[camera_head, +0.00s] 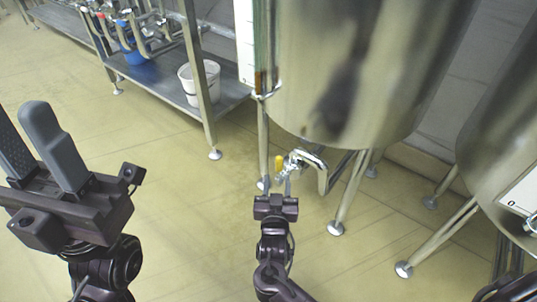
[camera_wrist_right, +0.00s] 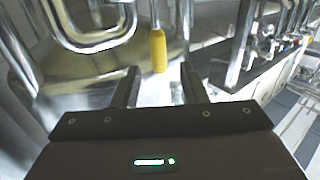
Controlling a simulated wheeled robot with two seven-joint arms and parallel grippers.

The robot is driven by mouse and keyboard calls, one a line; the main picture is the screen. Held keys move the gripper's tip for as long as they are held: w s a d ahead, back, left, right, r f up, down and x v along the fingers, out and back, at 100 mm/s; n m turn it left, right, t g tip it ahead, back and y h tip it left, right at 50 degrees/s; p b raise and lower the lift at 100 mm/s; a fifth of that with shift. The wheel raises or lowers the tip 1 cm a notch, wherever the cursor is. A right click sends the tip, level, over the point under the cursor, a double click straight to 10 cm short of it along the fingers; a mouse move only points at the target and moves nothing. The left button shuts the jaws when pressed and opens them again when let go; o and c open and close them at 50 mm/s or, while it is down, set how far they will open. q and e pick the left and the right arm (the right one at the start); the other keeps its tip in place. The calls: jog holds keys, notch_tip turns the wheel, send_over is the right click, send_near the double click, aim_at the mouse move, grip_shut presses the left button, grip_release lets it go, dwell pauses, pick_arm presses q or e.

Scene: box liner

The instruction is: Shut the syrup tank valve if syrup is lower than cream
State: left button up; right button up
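A steel tank (camera_head: 350,70) stands at the centre of the head view. On its left side is a sight gauge with a white scale (camera_head: 245,40); an amber-brown section (camera_head: 260,82) shows near the bottom of its tube. Below it is a pipe with a valve with a yellow handle (camera_head: 279,163). My right gripper (camera_head: 275,190) is just below this valve. In the wrist view the right gripper (camera_wrist_right: 161,85) is open, with the yellow handle (camera_wrist_right: 158,50) just beyond and between its fingertips. My left gripper (camera_head: 32,125) is open and empty at the left.
A second tank (camera_head: 510,110) with a white scale marked 0 (camera_head: 523,197) is partly cut off at the right; its level is out of view. A metal shelf (camera_head: 225,98) with a white bucket (camera_head: 199,84) and pipework stands behind. Tank legs (camera_head: 348,195) flank the valve. Floor at left is clear.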

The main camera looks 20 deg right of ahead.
aim_at(279, 167)
jog(key=b+x, duration=0.2)
jog(key=x, duration=0.4)
jog(key=shift+d+f, duration=0.1)
jog(key=shift+w+d, duration=0.25)
jog(key=shift+w, duration=0.4)
grip_shut()
